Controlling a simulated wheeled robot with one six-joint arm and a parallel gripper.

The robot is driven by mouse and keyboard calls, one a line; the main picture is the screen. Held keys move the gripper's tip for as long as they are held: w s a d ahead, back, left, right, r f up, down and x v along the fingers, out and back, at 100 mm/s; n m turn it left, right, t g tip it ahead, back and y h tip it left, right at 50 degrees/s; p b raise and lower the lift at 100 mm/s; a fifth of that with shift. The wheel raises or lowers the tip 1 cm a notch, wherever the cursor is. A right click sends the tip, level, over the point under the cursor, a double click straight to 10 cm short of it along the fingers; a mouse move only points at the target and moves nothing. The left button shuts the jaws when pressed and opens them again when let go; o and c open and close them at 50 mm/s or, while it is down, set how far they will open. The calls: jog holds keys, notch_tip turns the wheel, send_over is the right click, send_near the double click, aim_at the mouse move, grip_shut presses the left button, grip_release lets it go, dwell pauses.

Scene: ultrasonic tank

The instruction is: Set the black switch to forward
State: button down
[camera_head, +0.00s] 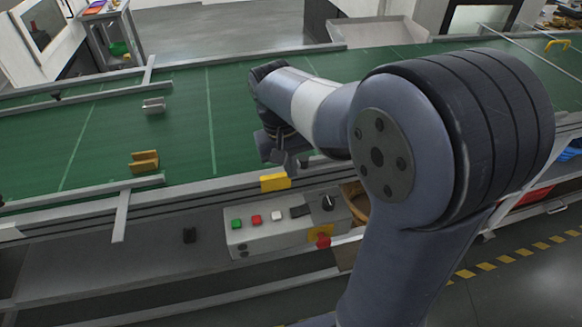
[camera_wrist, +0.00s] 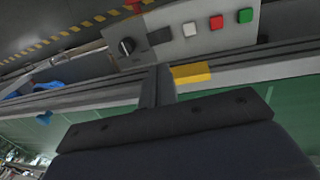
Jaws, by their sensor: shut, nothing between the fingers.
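The black switch (camera_head: 328,203) is a round knob at the right end of the grey control panel (camera_head: 262,241). In the wrist view the black switch (camera_wrist: 127,46) is left of centre near the top, with a small pale mark on it. I cannot tell which setting it points to. My gripper (camera_head: 291,168) is shut and empty, above and behind the panel near the conveyor's front rail. In the wrist view my gripper's closed fingers (camera_wrist: 160,72) point toward the panel, apart from the switch and a little to its right.
Green (camera_head: 236,223), red (camera_head: 256,219) and white (camera_head: 277,215) buttons and a dark rectangle (camera_head: 300,211) share the panel. A red knob (camera_head: 323,240) sits on its front. A yellow block (camera_head: 275,182) is on the rail. Wooden blocks (camera_head: 145,162) lie on the green conveyor (camera_head: 190,125).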

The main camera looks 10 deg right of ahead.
aim_at(305, 209)
jog(key=shift+f, duration=0.1)
jog(key=d+b, duration=0.1)
jog(key=b, duration=0.5)
jog(key=shift+s+d+r, duration=0.1)
jog(key=shift+d+r, duration=0.1)
jog(key=f, duration=0.4)
jog(key=d+f, duration=0.1)
jog(key=f, duration=0.4)
jog(key=d+f, duration=0.1)
jog(key=f, duration=0.4)
jog(key=shift+b, duration=0.3)
